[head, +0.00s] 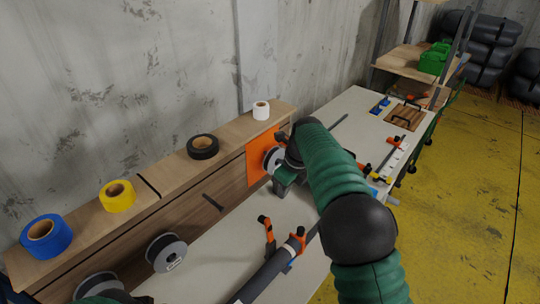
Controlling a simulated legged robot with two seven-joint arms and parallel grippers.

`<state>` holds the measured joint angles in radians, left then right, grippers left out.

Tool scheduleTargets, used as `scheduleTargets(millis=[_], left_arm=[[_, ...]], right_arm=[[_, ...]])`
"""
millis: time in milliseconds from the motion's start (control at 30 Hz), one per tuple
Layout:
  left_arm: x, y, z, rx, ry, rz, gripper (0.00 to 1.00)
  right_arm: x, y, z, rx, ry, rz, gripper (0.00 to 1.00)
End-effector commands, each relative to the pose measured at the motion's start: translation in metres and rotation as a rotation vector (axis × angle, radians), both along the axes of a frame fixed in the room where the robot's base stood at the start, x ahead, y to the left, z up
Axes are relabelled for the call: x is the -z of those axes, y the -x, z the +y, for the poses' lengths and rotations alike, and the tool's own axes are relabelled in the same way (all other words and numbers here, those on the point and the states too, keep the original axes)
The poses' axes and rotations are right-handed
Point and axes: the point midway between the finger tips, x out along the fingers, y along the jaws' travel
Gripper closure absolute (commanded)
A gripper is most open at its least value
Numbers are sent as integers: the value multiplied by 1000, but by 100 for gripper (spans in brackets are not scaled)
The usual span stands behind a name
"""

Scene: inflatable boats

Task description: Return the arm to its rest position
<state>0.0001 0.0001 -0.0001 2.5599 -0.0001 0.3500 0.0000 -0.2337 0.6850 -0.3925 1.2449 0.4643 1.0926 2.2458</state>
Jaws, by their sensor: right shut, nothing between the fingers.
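My right arm, in a green ribbed sleeve with black joints, reaches from the bottom right over the workbench. Its gripper (281,187) is at the arm's far end, beside the orange panel and a spool; it is shut and empty, and its fingers are partly hidden by the arm. A small piece of green and black, which looks like my left arm, shows at the bottom left edge. My left gripper does not show.
The pale workbench (225,240) holds a dark tube (265,276) with orange clamps (268,232). Blue tape (46,236), yellow tape (117,195), black tape (202,146) and white tape (261,110) sit on the wooden ledge. Spools (166,253) hang below. Yellow floor (470,200) is open at right.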

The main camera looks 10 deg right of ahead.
Motion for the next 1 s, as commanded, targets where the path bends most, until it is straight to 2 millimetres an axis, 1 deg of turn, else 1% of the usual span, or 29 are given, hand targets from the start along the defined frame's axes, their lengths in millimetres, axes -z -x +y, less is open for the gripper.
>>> scheduleTargets(millis=[67, 133, 167, 233, 267, 367, 400, 467, 500, 567, 600, 700, 800, 833, 900, 1000], left_arm=[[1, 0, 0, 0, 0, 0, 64], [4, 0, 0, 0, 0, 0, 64], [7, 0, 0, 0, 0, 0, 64], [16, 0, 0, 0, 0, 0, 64], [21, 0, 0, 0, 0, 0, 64], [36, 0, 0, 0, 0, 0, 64], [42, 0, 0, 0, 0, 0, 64], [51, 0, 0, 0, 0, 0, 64], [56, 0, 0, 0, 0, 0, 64], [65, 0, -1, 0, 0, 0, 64], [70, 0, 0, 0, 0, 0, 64], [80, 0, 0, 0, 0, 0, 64], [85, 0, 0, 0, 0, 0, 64], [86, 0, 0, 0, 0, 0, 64], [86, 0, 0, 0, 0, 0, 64], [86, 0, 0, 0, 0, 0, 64]], right_arm=[[1, 0, -3, -3, 1, 0, 100], [6, 5, -7, -45, 10, -6, 100], [11, 9, -11, -81, 20, -11, 100], [25, 26, -21, -220, 57, -30, 100], [33, 35, -26, -302, 81, -41, 100], [61, 75, -37, -649, 175, -83, 100], [73, 93, -38, -803, 216, -97, 100], [89, 121, -40, -1041, 280, -120, 100], [101, 140, -40, -1206, 321, -133, 100], [118, 170, -41, -1457, 384, -151, 100], [129, 189, -40, -1625, 425, -162, 100], [152, 233, -37, -2003, 514, -179, 100], [166, 263, -37, -2266, 571, -188, 100], [169, 269, -37, -2321, 581, -190, 100], [172, 277, -38, -2399, 597, -192, 100], [173, 280, -38, -2430, 602, -193, 100]])
